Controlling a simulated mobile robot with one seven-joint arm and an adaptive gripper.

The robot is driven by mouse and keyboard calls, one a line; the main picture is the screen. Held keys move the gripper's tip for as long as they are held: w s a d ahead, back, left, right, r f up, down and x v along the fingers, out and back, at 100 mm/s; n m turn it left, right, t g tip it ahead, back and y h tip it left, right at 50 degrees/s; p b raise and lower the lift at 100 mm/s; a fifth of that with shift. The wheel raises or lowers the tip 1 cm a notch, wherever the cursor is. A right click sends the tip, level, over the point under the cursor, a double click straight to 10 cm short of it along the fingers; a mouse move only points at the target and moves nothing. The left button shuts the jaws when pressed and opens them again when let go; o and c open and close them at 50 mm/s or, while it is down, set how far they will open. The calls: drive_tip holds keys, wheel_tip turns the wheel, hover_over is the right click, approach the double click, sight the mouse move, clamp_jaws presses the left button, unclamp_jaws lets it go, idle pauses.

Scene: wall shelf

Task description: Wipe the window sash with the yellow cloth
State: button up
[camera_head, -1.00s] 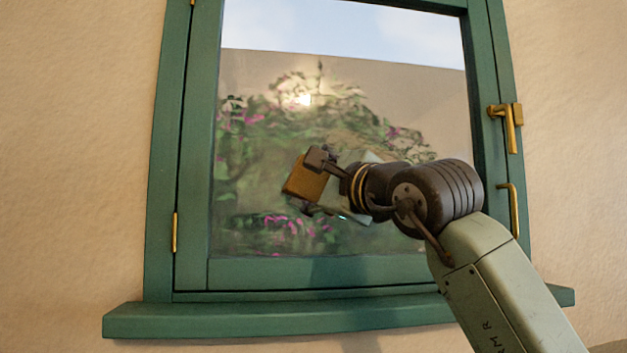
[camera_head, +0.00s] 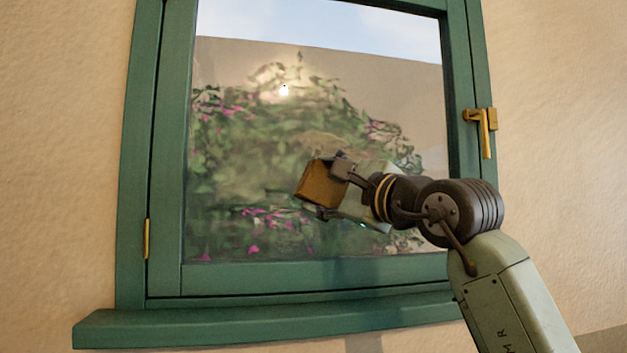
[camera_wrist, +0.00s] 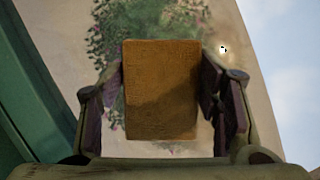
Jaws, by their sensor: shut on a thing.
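The yellow cloth (camera_head: 319,185) is a folded, brownish-yellow block held by my gripper (camera_head: 332,185) in front of the lower middle of the glass. In the wrist view the cloth (camera_wrist: 161,88) sits between both fingers of my gripper (camera_wrist: 162,100), which is shut on it. The green window sash (camera_head: 300,277) frames the glass and looks closed. The sash's left side also shows in the wrist view (camera_wrist: 30,85). I cannot tell whether the cloth touches the glass.
A brass handle (camera_head: 483,130) sticks out at the right of the frame. A brass hinge (camera_head: 147,239) is on the left. A green sill (camera_head: 250,322) juts out below. The plaster wall (camera_head: 60,150) beside the window is bare.

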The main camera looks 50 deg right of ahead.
sight(366, 151)
drive_tip(key=shift+s+d+r, duration=1.5)
drive_tip(key=shift+s+d, duration=1.7)
drive_tip(key=shift+d, duration=0.55)
drive_tip(key=shift+w+a+b, duration=0.9)
drive_tip(key=shift+w+a, duration=0.8)
drive_tip(key=shift+a, duration=0.3)
drive_tip(key=shift+w+a+b, duration=0.85)
drive_tip(key=shift+w+a, duration=0.9)
drive_tip(key=shift+a, duration=0.3)
drive_tip(key=shift+w+a+b, duration=0.9)
drive_tip(key=shift+w+a, duration=0.8)
drive_tip(key=shift+a, duration=0.3)
drive_tip(key=shift+w+a, duration=0.1)
wheel_tip(366, 151, up, 3)
drive_tip(key=p, duration=0.3)
drive_tip(key=shift+r, duration=0.2)
drive_tip(key=shift+s+d+p, duration=1.35)
drive_tip(key=shift+s+d, duration=0.2)
drive_tip(key=shift+d, duration=0.3)
drive_tip(key=shift+s+d+f, duration=0.1)
drive_tip(key=shift+s+d, duration=0.55)
drive_tip(key=shift+d, duration=0.05)
drive_tip(key=shift+s+d, duration=1)
drive_tip(key=shift+d, duration=0.2)
drive_tip(key=shift+s+d, duration=1)
drive_tip(key=shift+d, duration=0.25)
drive_tip(key=shift+s+d, duration=1)
drive_tip(key=shift+d, duration=0.2)
